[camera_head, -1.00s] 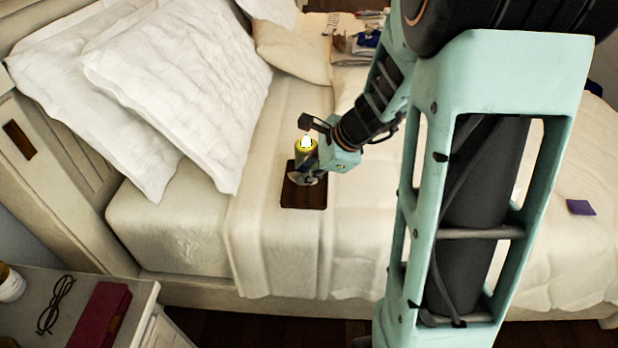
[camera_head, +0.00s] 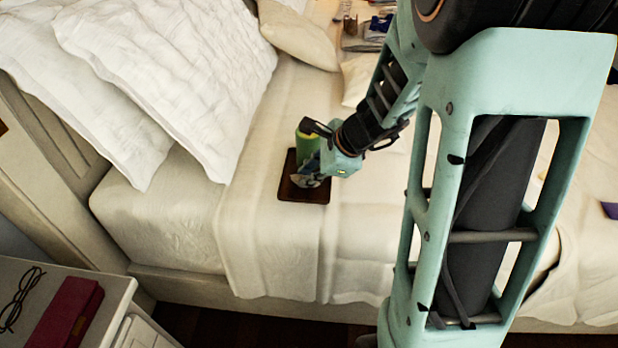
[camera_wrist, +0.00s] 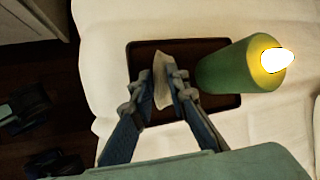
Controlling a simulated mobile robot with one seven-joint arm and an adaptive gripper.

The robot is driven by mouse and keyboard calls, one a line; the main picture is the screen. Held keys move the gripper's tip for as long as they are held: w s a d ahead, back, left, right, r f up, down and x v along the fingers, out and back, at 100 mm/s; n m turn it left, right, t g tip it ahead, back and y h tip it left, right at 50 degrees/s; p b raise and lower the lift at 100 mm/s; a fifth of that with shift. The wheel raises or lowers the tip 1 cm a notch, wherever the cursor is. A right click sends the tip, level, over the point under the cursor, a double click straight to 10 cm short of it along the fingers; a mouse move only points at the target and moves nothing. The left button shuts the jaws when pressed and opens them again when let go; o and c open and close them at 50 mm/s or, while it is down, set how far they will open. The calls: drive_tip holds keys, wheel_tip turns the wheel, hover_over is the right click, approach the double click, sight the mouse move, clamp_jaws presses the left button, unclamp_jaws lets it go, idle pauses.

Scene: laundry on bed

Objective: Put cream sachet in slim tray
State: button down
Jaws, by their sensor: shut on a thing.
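The slim tray (camera_head: 313,194) is a dark brown, shallow rectangle lying on the bed near its side edge; it also shows in the wrist view (camera_wrist: 222,102). My gripper (camera_head: 311,181) is low over the tray. In the wrist view my gripper (camera_wrist: 160,85) is shut on a small pale cream sachet (camera_wrist: 161,82), which stands on edge between the fingertips, over the tray's left half. I cannot tell whether the sachet touches the tray floor.
A green candle (camera_head: 306,146) stands at the tray's far side, its lit top close to my gripper; it also shows in the wrist view (camera_wrist: 228,70). Large white pillows (camera_head: 175,70) lie left. A nightstand (camera_head: 95,265) with glasses and a red case stands at front left.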

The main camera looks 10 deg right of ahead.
drive_tip(key=c, duration=1.8)
unclamp_jaws()
drive_tip(key=shift+c, duration=0.2)
drive_tip(key=shift+r, duration=0.1)
drive_tip(key=p+v, duration=0.4)
drive_tip(key=v, duration=0.8)
drive_tip(key=shift+p, duration=0.4)
